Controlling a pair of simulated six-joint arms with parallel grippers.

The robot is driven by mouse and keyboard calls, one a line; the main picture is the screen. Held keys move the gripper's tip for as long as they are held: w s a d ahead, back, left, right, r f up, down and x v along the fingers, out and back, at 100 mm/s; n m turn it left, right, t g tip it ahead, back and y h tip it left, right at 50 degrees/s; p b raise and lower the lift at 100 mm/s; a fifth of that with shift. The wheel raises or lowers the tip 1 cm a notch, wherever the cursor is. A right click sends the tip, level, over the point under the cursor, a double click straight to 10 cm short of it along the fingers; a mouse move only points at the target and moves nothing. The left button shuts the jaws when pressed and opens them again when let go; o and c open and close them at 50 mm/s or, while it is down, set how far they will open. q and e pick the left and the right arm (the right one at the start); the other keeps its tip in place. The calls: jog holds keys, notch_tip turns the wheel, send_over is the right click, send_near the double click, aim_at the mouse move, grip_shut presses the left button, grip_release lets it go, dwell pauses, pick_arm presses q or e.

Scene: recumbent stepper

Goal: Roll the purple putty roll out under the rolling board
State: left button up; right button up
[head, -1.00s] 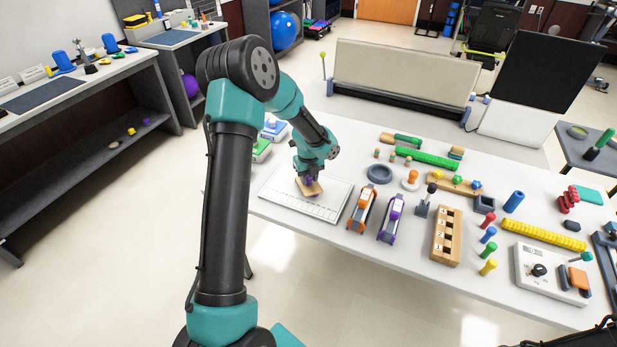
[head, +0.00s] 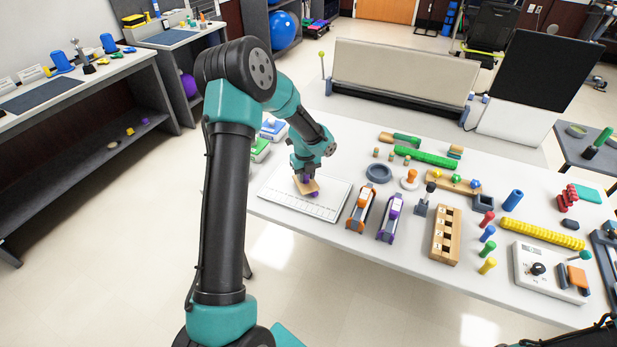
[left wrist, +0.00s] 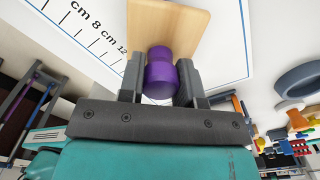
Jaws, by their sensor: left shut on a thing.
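My left gripper (head: 306,177) is shut on the purple knob of the rolling board, in the middle of the white measuring mat (head: 283,197). In the left wrist view the purple knob (left wrist: 160,75) sits between the two dark fingers. The rolling board (head: 299,186) is a small pale wooden plate; it also shows beyond the fingers in the left wrist view (left wrist: 180,22). A bit of the purple putty roll (head: 315,194) shows at the board's near right edge; the board hides the rest. My right gripper is out of view.
An orange-ended stand (head: 361,208) and a purple-ended stand (head: 391,218) stand just right of the mat. A grey ring (head: 379,173) lies behind them. Green and blue containers (head: 261,150) stand left of the mat. The mat's front part is bare.

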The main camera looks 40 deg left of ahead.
pick_arm(q)
jog(key=shift+a, duration=0.6)
jog(key=shift+a, duration=0.1)
jog(key=shift+w+a, duration=0.15)
jog(key=shift+a, duration=0.1)
jog(key=shift+f, duration=0.1)
dwell(0.4)
jog(key=shift+s+d, duration=0.15)
jog(key=shift+d, duration=0.6)
jog(key=shift+s+d, duration=0.1)
jog(key=shift+d, duration=0.65)
jog(key=shift+d, duration=0.4)
